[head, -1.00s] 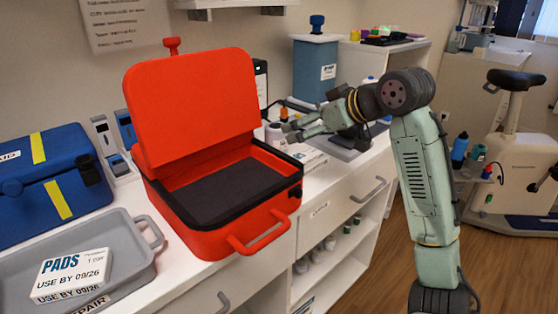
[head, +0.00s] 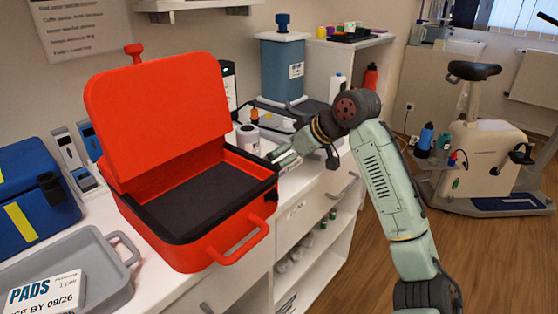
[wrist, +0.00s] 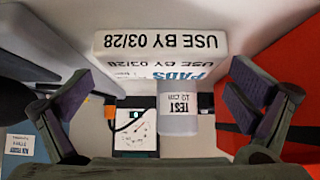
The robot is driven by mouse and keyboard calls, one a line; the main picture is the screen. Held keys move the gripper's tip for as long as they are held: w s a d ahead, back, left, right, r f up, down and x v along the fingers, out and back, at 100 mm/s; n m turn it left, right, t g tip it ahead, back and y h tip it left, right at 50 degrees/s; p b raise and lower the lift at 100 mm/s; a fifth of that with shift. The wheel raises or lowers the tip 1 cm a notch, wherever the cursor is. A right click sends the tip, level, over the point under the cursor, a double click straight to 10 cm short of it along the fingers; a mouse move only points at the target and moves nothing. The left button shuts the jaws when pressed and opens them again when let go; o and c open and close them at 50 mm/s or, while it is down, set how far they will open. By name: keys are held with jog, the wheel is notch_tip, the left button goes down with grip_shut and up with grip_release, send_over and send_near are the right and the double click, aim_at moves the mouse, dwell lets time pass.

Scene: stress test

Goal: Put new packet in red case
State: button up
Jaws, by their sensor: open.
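The red case (head: 205,244) stands open on the counter in the head view, lid raised, its dark-lined inside empty. Its red side shows at the right of the wrist view (wrist: 292,60). A white packet marked USE BY 03/28 (wrist: 160,43) lies ahead of my gripper (wrist: 158,95) in the wrist view, between the open fingers and not held. In the head view my gripper (head: 276,156) is low beside the case's right side and mostly hides that packet. Another PADS packet, marked 09/26 (head: 45,292), lies in the grey tray at lower left.
The grey tray (head: 118,292) and a blue case (head: 50,215) stand left of the red case. A white tub (head: 248,138) stands behind my gripper, and a blue-grey bin (head: 282,70) is further back.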

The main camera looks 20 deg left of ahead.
jog(key=shift+w+a+f, duration=0.1)
jog(key=shift+a+f, duration=0.3)
jog(key=shift+c, duration=0.6)
jog(key=shift+r, duration=0.1)
jog(key=c, duration=0.9)
